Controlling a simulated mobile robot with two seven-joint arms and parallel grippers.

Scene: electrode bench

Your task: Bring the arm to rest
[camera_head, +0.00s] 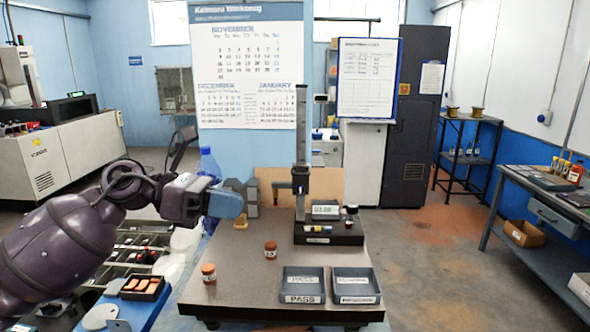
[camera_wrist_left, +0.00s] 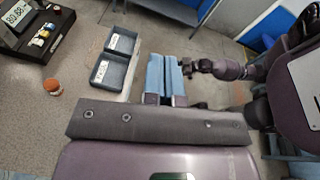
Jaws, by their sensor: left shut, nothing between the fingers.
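My left arm comes in from the left in the head view, over the left side of the bench. Its gripper (camera_head: 240,205) is shut and empty, with blue fingers, held above the dark bench top (camera_head: 225,285). In the left wrist view the two blue fingers of the left gripper (camera_wrist_left: 164,62) lie side by side with nothing between them. A dark purple arm part of mine shows at the right of that view. My right gripper cannot be made out in either view.
A measuring stand (camera_head: 302,130) with a display stands at the bench's back. Two labelled trays, PASS (camera_head: 304,299) and another (camera_head: 356,299), lie at the front right. An orange-filled box (camera_head: 142,288) sits left.

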